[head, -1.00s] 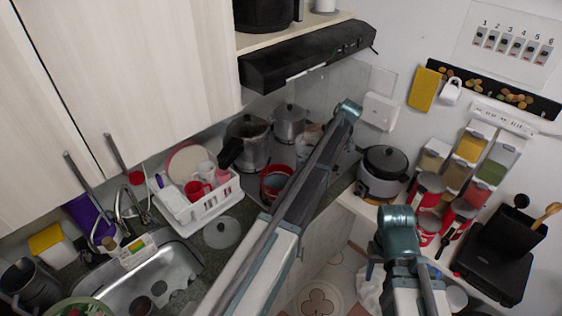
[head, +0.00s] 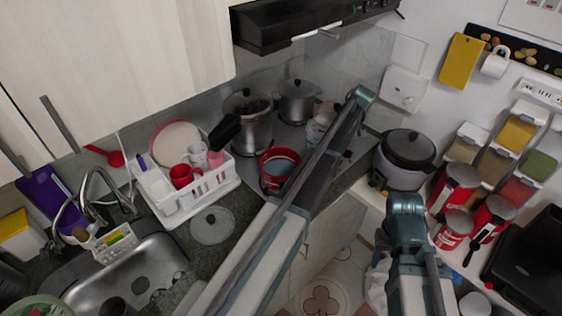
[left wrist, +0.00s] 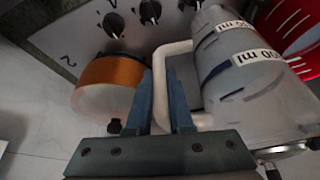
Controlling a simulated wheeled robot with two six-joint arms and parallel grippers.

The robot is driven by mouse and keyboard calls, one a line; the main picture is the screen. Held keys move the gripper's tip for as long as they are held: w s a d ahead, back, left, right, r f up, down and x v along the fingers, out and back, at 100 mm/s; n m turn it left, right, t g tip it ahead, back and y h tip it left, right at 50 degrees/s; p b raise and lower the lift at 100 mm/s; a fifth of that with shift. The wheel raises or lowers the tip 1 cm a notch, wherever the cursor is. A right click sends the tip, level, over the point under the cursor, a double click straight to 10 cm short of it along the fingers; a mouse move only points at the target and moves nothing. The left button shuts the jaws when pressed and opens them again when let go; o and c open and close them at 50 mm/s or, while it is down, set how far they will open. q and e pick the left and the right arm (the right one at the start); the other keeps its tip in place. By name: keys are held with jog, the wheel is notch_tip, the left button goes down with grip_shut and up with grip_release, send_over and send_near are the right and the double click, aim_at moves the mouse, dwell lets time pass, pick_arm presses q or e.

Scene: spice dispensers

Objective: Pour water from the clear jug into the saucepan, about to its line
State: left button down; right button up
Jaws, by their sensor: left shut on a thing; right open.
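The clear jug (left wrist: 240,65) with white ml labels fills the upper right of the left wrist view. My left gripper (left wrist: 163,78) is shut on its pale handle (left wrist: 178,85). In the head view my left arm hides that gripper and most of the jug. An open red-rimmed pot (head: 278,168), which looks like the saucepan, stands on the hob, partly behind my left arm. A line inside it is too small to make out. My right gripper (head: 383,262) is low right of centre, open and apart from the jug and pot; its fingertips are unclear.
Steel pots (head: 250,120) stand behind the red one. A white dish rack (head: 190,195), glass lid (head: 212,225) and sink (head: 130,272) are left. A rice cooker (head: 403,160) and red tins (head: 455,190) are right. An orange-banded round object (left wrist: 108,88) is near the hob knobs.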

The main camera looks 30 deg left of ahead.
pick_arm(q)
jog(key=shift+w+f, duration=0.15)
jog(key=shift+f, duration=0.2)
jog(key=shift+r, duration=0.2)
